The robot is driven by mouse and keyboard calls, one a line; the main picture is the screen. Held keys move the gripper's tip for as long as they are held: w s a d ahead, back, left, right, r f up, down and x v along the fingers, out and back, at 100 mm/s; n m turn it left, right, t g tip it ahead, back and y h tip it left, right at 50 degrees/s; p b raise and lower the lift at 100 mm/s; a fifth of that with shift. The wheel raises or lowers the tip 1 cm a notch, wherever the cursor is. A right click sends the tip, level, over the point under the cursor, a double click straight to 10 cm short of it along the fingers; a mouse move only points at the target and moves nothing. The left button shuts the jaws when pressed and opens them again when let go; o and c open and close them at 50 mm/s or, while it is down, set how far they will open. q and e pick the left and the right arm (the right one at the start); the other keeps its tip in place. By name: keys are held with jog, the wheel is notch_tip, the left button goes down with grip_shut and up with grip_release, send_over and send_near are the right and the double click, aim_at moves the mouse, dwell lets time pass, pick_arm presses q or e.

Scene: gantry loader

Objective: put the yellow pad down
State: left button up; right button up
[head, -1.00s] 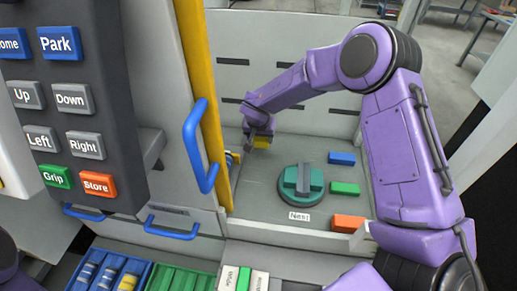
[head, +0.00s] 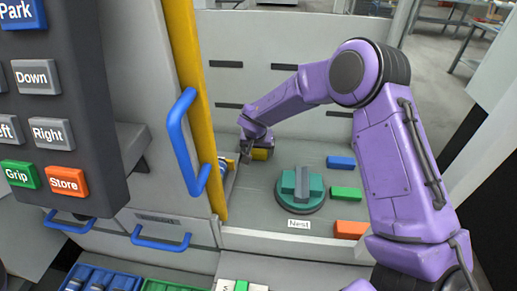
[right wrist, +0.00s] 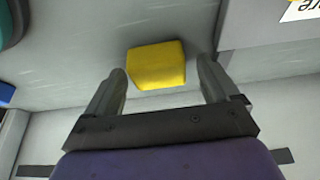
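The yellow pad (head: 260,154) is at the back left of the grey loader bay, by the yellow post. My right gripper (head: 258,147) is directly over it, and its fingers are hard to make out there. In the right wrist view the yellow pad (right wrist: 156,65) lies between and just beyond the two fingertips of my right gripper (right wrist: 161,68). The fingers are spread, with a gap showing on the pad's right side and a narrower one on its left. The pad appears to rest on the grey surface. My left gripper is not in view.
A teal round fixture (head: 300,190) stands mid-bay behind a "Nest" label (head: 299,224). Blue (head: 341,162), green (head: 346,193) and orange (head: 350,229) blocks lie to its right. A blue door handle (head: 184,140), the yellow post (head: 196,100) and a button panel (head: 60,110) stand left.

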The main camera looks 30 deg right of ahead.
jog(key=shift+r, duration=0.1)
jog(key=shift+r, duration=0.35)
jog(key=v, duration=1.1)
jog(key=shift+s+r, duration=0.2)
jog(key=shift+a, duration=0.15)
